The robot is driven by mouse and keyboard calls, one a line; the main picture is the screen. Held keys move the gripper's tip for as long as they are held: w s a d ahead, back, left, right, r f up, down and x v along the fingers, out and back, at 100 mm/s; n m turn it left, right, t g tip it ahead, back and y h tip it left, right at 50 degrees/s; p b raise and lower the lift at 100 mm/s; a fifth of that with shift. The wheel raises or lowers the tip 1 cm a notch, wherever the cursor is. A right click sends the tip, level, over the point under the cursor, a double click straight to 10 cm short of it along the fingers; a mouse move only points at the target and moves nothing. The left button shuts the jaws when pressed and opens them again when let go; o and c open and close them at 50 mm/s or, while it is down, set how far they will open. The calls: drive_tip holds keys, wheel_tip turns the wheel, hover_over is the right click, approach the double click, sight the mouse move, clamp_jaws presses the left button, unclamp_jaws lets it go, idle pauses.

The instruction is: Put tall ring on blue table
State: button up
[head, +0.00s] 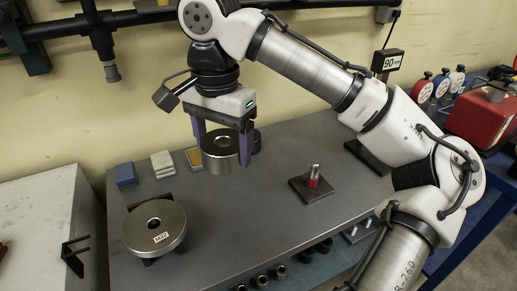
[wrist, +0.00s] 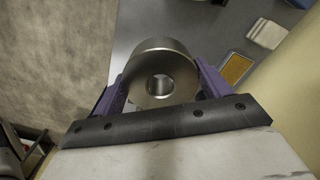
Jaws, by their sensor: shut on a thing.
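My gripper (head: 222,146) is shut on a tall ring (head: 217,162), a grey metal cylinder with a hole through its top. The purple fingers clasp it from two sides, above the grey bench. In the wrist view the ring (wrist: 160,75) sits between the fingers (wrist: 162,88), its round end and hole facing the camera. A blue table (head: 490,207) is at the right edge of the head view, partly hidden behind my arm.
A flat ring labelled M22 (head: 154,226) lies on a dark stand on the grey bench (head: 240,235). A dark plate with a red-and-metal peg (head: 313,178) stands right of centre. Small blocks (head: 162,163) lie at the back left. A red box (head: 482,110) and gauges are at the right.

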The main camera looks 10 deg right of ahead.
wheel_tip(320, 180, down, 19)
drive_tip(key=shift+r, duration=0.15)
idle(0.5)
drive_tip(key=o, duration=2)
drive_tip(key=shift+f, duration=0.2)
wheel_tip(320, 180, up, 12)
drive_tip(key=shift+s+r, duration=0.1)
drive_tip(key=shift+r, duration=0.05)
